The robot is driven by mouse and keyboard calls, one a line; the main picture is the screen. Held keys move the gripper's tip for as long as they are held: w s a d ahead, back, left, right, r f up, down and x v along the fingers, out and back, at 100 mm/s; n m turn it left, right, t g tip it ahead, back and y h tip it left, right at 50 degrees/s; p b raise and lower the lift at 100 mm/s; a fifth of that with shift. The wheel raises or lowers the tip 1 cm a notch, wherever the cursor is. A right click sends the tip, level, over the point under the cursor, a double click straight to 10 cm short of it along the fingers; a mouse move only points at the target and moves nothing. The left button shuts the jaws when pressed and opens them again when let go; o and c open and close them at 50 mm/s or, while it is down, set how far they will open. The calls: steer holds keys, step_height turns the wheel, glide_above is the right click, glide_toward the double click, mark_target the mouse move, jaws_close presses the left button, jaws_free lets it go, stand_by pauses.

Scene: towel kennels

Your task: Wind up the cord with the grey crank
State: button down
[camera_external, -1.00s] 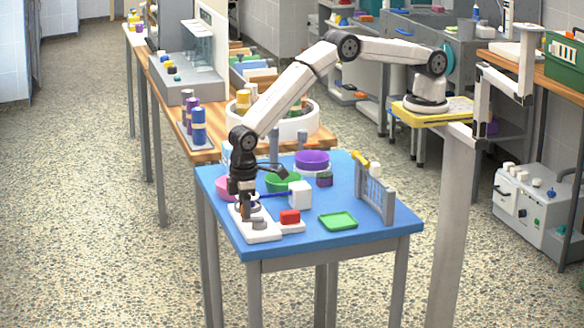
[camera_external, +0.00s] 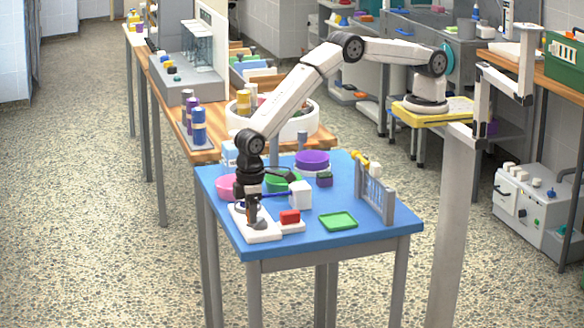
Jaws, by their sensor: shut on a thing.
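The winder's white base (camera_external: 263,237) stands at the front left of the blue table. The grey crank (camera_external: 257,225) sits low on it, partly hidden by my gripper (camera_external: 253,217). My gripper points down and is shut on the crank; its fingertips are small and dark here. A blue cord (camera_external: 274,194) runs from the winder towards a white block (camera_external: 300,194) on its right. The drum behind the fingers is mostly hidden, so I cannot tell how much cord is on it.
A red block (camera_external: 290,217) on a white base stands close on the right. A green tray (camera_external: 338,221) and a grey rack (camera_external: 375,194) are farther right. The front right tabletop is clear.

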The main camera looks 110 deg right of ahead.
steer(key=shift+s+a+f, duration=0.15)
steer(key=shift+s+a, duration=0.1)
steer(key=shift+s, duration=0.2)
steer(key=shift+s+a, duration=0.25)
steer(key=shift+s, duration=0.9)
steer(key=shift+s+d, duration=0.4)
steer(key=shift+s, duration=0.45)
